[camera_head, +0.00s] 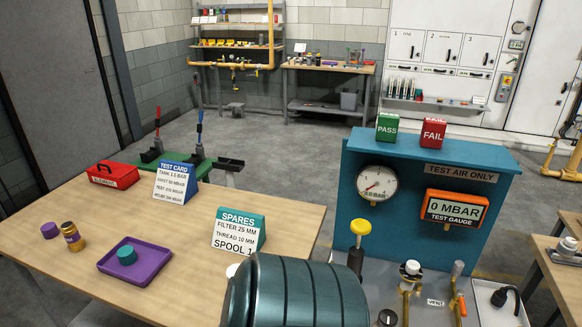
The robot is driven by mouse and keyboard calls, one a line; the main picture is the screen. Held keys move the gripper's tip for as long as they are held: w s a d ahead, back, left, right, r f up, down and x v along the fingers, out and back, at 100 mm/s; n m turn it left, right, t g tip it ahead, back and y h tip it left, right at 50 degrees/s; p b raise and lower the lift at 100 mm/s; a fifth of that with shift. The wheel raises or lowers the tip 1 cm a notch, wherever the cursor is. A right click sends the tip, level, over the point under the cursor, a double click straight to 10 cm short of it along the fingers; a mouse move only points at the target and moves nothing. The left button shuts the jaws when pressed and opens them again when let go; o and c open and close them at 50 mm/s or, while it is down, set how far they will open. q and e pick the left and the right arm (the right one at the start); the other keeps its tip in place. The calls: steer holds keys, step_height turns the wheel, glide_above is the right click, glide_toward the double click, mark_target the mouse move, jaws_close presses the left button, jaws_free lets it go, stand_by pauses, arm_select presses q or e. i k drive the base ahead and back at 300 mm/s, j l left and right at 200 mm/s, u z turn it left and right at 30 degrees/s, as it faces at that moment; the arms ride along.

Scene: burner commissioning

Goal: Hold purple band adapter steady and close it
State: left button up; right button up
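A small gold cylinder with a purple band (74,240), which looks like the purple band adapter, stands upright on the left of the wooden table. A short purple round piece (49,230) sits just left of it, apart from it. I cannot tell whether this piece is its cap. The adapter's top is too small to read clearly. Neither of my grippers shows in this view, and nothing is seen holding the adapter.
A purple tray (161,259) with a teal round piece (127,255) lies right of the adapter. A red box (112,175), test card (175,182) and spares card (238,231) stand farther back. A large ribbed teal cylinder (300,290) blocks the bottom middle. A test panel (400,215) stands right.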

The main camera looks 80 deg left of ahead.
mark_target(70, 232)
steer(key=u, duration=0.55)
steer(key=j+u, duration=0.1)
steer(key=u, duration=0.95)
steer(key=j+u, duration=0.1)
steer(key=u, duration=1.5)
steer(key=i+u, duration=0.1)
steer(key=u, duration=0.95)
steer(key=i, duration=0.05)
